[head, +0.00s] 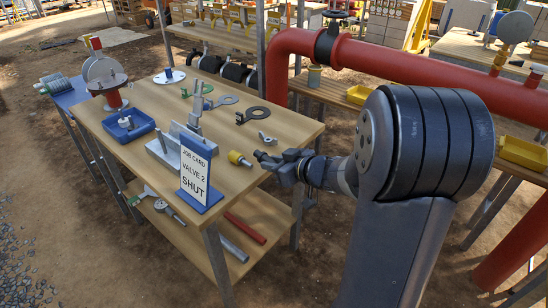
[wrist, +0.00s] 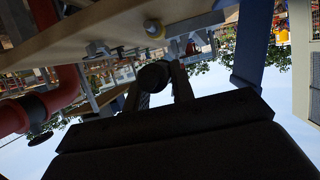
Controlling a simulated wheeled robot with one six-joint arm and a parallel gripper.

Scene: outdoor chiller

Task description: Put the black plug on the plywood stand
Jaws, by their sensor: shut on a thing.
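My gripper (head: 266,160) reaches in from the right, at the right edge of a wooden-topped table (head: 150,98). In the wrist view my gripper (wrist: 161,82) is shut on a dark round thing, which looks like the black plug (wrist: 154,76). In the head view the plug is hard to tell from the dark fingers. The table's pale wooden top could be the plywood stand, but I cannot tell for sure. A yellow-ended fitting (head: 238,158) lies on the table just left of my gripper.
A job card (head: 195,172) reading "VALVE 2 SHUT" stands at the table's front edge. A metal bracket (head: 168,150), a blue tray (head: 128,124) and a black ring-ended tool (head: 262,115) are on the top. A thick red pipe (head: 420,67) runs behind my arm.

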